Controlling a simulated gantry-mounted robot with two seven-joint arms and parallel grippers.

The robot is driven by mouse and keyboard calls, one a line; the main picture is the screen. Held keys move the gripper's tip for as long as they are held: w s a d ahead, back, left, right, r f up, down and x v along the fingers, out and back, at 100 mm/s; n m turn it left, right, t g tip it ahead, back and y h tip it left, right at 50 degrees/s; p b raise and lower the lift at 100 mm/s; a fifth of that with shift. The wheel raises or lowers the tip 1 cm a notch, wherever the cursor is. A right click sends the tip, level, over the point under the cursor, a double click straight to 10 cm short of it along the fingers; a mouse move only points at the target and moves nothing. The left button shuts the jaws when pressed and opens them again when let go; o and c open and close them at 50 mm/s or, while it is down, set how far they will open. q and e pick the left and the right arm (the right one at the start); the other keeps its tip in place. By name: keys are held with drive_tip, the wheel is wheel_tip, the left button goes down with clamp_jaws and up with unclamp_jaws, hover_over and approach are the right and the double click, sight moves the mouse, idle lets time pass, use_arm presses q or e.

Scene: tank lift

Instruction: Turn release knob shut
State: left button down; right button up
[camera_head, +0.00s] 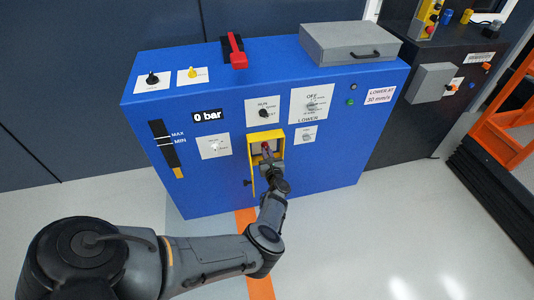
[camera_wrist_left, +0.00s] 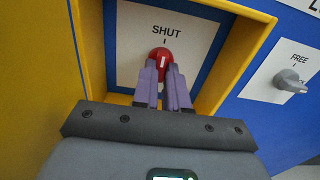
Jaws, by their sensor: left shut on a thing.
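The release knob (camera_wrist_left: 161,60) is red with a white mark. In the left wrist view it sits on a white plate (camera_wrist_left: 130,50) below the word SHUT, and its white mark points roughly up toward that word. A yellow frame (camera_head: 254,160) surrounds it on the front of the blue cabinet (camera_head: 340,150). My left gripper (camera_wrist_left: 165,72) reaches into the frame, its purple fingers shut on the knob. In the head view the gripper (camera_head: 268,158) partly covers the knob. My right gripper is not in view.
A grey knob (camera_wrist_left: 289,80) marked FREE is on a plate to the right of the yellow frame. A display (camera_head: 207,115) reads 0 bar. A red lever (camera_head: 237,50) and a grey box (camera_head: 350,42) are on the cabinet top. An orange frame (camera_head: 505,125) stands at right.

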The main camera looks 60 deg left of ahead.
use_arm(q)
drive_tip(key=shift+f, duration=0.25)
drive_tip(key=c, duration=1.2)
unclamp_jaws()
drive_tip(key=shift+a+r, duration=0.1)
drive_tip(key=shift+o, duration=0.2)
drive_tip(key=shift+r, duration=0.1)
drive_tip(key=shift+d+r+p, duration=0.1)
drive_tip(key=shift+d+p, duration=0.2)
drive_tip(key=shift+d, duration=0.1)
drive_tip(key=p+v, duration=0.4)
drive_tip(key=v, duration=0.6)
drive_tip(key=shift+s, duration=0.15)
